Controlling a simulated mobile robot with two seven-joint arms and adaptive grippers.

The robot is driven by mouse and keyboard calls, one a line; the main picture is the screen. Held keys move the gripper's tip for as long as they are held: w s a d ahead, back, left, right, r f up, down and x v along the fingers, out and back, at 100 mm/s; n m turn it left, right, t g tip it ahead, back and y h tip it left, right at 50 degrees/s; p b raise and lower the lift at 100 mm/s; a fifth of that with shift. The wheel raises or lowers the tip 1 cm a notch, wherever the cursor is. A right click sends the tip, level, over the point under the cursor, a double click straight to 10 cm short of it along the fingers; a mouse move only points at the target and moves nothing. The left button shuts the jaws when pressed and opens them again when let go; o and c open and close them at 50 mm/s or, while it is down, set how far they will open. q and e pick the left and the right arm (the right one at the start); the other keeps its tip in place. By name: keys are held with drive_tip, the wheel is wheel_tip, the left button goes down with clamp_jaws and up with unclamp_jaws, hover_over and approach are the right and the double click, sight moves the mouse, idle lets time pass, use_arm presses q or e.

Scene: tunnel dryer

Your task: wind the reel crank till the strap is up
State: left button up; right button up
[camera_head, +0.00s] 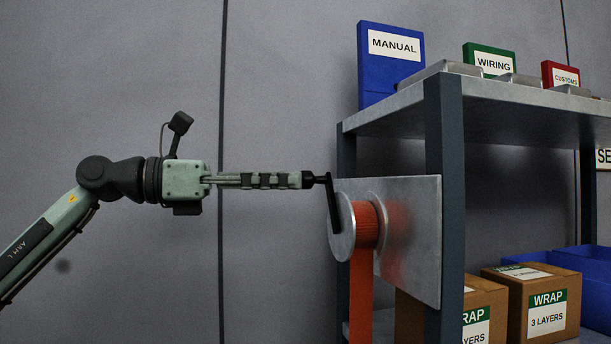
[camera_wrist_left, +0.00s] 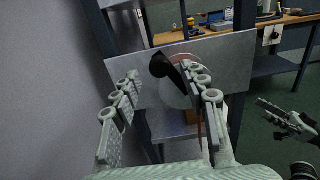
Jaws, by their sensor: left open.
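The reel (camera_head: 342,228) is a silver disc drum wound with orange strap, mounted on a grey metal plate (camera_head: 415,230). The orange strap (camera_head: 361,295) hangs down from it out of the bottom of the head view. The black crank (camera_head: 333,205) points up, its handle towards my left gripper (camera_head: 312,180). In the left wrist view the crank (camera_wrist_left: 165,67) lies beyond the open fingers of my left gripper (camera_wrist_left: 160,74), nearer the right finger. I cannot tell whether they touch. My right gripper (camera_wrist_left: 287,120) shows at the right edge there, its opening unclear.
The plate is on a shelf rack with a dark post (camera_head: 445,190). A blue MANUAL binder (camera_head: 390,62) stands on top. Cardboard WRAP boxes (camera_head: 515,300) and a blue bin (camera_head: 597,285) are below. A wooden workbench (camera_wrist_left: 215,37) stands behind.

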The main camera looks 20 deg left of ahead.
sight(305, 181)
use_arm(q)
drive_tip(key=shift+x, duration=2.2)
drive_tip(key=shift+c, duration=0.6)
drive_tip(key=shift+a, duration=0.1)
clamp_jaws()
